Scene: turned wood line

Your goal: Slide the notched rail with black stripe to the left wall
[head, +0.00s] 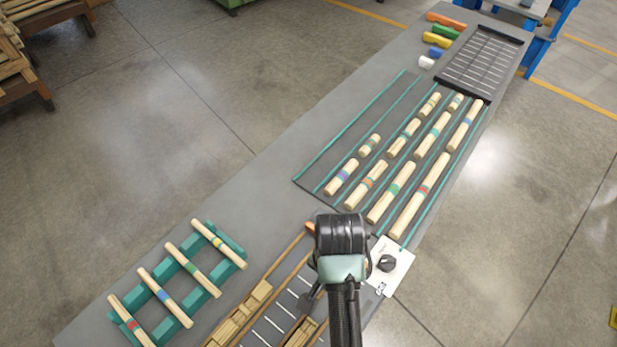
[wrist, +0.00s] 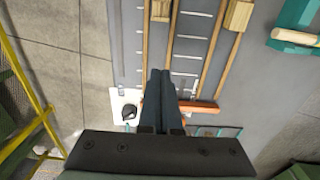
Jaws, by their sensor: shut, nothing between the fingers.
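No black stripe can be made out on any piece. Wooden blocks (head: 258,294) sit in the left lane of the board with pale tick marks (head: 268,328), and another wooden block (head: 300,331) is in its right lane. In the wrist view a block (wrist: 160,9) and a second block (wrist: 239,14) show at the top edge, cut off. My gripper (wrist: 160,72) is shut and empty over the board, its fingertips beside a thin wooden guide, apart from both blocks. In the head view my arm hides part of the board.
An orange bar (wrist: 195,107) crosses the board end. A white plate with a black knob (head: 392,262) is right of my arm. Banded dowels (head: 412,208) lie on a dark mat beyond; more rest on a teal rack (head: 193,270) at left. Grey table surface is free between.

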